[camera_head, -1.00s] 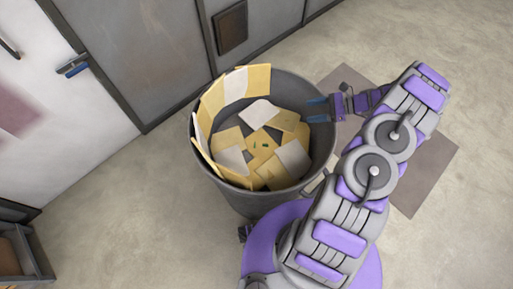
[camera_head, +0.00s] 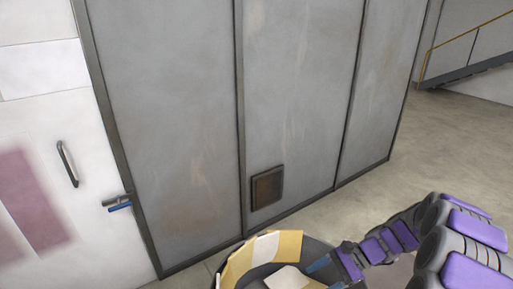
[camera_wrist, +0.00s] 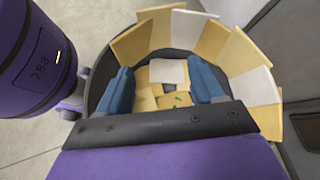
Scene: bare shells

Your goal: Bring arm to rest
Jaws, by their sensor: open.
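My gripper (camera_wrist: 163,92) is open, its two blue fingers spread apart with nothing between them. In the wrist view it points toward a dark round bin (camera_wrist: 98,85) holding yellow and white sheets (camera_wrist: 167,71). In the head view my gripper (camera_head: 322,272) is at the bin's right rim, and the bin (camera_head: 318,247) is cut off by the bottom edge. Some sheets (camera_head: 275,244) stand upright along the bin's inner wall. My arm, purple and grey, reaches in from the lower right.
A grey panelled wall (camera_head: 185,110) with a small dark vent (camera_head: 267,187) stands behind the bin. A white door (camera_head: 50,110) with a handle (camera_head: 67,164) is at the left. Open floor (camera_head: 450,150) lies to the right, with a stair rail (camera_head: 465,45) beyond.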

